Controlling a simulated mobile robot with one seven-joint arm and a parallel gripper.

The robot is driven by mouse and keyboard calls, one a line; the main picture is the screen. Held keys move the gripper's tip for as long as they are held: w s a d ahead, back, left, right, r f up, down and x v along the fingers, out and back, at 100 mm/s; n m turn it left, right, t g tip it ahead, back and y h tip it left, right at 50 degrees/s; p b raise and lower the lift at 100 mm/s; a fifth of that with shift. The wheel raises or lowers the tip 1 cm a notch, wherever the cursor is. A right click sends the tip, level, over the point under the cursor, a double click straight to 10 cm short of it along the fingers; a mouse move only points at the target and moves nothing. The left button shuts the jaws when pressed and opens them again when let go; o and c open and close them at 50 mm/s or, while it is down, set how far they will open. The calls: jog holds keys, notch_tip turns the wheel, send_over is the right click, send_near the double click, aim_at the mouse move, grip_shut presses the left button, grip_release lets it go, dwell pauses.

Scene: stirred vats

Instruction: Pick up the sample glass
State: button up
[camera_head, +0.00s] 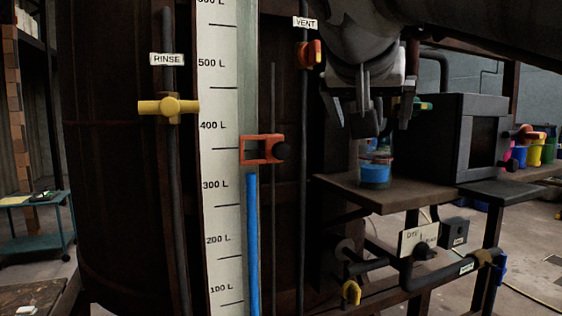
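The sample glass (375,174) is a small clear vessel with blue liquid in its lower part. It stands upright on a small brown shelf (392,193) right of the big vat. My gripper (371,117) hangs above the glass in the picture, pointing down, with its fingers apart. The glass is below the fingertips and not between them. I cannot tell how far apart in depth they are.
A dark box-shaped device (444,138) stands right of the glass. Left are the level scale (221,160), an orange clamp marker (262,149), a yellow RINSE valve (167,106) and an orange VENT valve (309,54). Pipes and a yellow-handled valve (351,292) lie below the shelf.

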aim_at(373, 146)
jog(key=p+x, duration=0.1)
jog(key=x, duration=0.8)
jog(key=shift+w+d+f, duration=0.15)
jog(key=shift+w+f, duration=0.05)
jog(key=p+x, duration=0.2)
jog(key=x, duration=0.3)
jog(key=shift+d+f, duration=0.3)
jog(key=shift+f, duration=0.05)
jog(key=shift+r, duration=0.1)
grip_shut()
